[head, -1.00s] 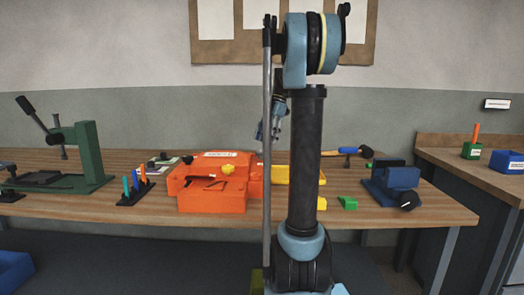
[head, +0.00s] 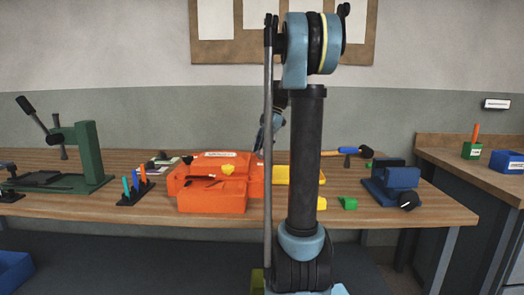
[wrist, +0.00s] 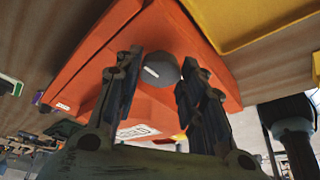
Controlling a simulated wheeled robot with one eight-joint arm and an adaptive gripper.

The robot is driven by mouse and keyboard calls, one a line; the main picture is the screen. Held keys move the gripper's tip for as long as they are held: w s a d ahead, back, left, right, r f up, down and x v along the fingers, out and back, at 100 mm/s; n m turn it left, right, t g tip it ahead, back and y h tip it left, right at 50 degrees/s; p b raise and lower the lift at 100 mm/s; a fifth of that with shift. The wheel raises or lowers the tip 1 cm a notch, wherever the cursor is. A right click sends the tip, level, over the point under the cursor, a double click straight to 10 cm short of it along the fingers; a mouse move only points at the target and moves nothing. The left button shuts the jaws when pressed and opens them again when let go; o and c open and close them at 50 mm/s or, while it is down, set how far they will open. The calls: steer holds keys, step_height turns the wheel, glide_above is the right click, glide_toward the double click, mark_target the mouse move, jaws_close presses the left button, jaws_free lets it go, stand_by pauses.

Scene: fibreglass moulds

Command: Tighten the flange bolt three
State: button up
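The orange mould (head: 212,198) sits on the wooden bench, left of my arm in the head view. In the wrist view the orange mould (wrist: 165,32) fills the upper middle. A round grey bolt head (wrist: 161,69) with a white mark shows against it. My gripper (wrist: 160,72) has one finger on each side of this bolt head. The fingers are apart, but whether they touch it is unclear. I cannot tell which bolt number it is. In the head view my gripper is largely hidden behind my own arm.
A yellow tray (wrist: 255,18) lies beside the mould. A green press (head: 90,155) and a rack of coloured tools (head: 135,188) stand to the left.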

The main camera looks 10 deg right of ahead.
steer(key=shift+m, duration=0.3)
steer(key=m+t, duration=0.1)
steer(key=m, duration=0.2)
steer(key=m+t, duration=0.1)
steer(key=m, duration=0.2)
steer(key=shift+s+t, duration=0.2)
steer(key=shift+t, duration=0.2)
steer(key=m+t, duration=0.1)
steer(key=m, duration=0.2)
steer(key=m+t, duration=0.1)
steer(key=m, duration=0.2)
steer(key=shift+s+a+h, duration=0.1)
steer(key=shift+s+h, duration=0.05)
steer(key=shift+h, duration=0.15)
steer(key=m, duration=0.2)
steer(key=m+t+h, duration=0.1)
steer(key=m, duration=0.1)
steer(key=m+h, duration=0.1)
steer(key=m, duration=0.1)
steer(key=shift+s+a+m+t, duration=0.1)
steer(key=shift+a+m+t, duration=0.15)
steer(key=shift+m+t, duration=0.05)
steer(key=m+h, duration=0.2)
steer(key=m, duration=0.4)
steer(key=shift+a, duration=0.15)
steer(key=shift+h, duration=0.3)
steer(key=o, duration=1)
steer(key=shift+o, duration=0.2)
steer(key=shift+s+r, duration=0.1)
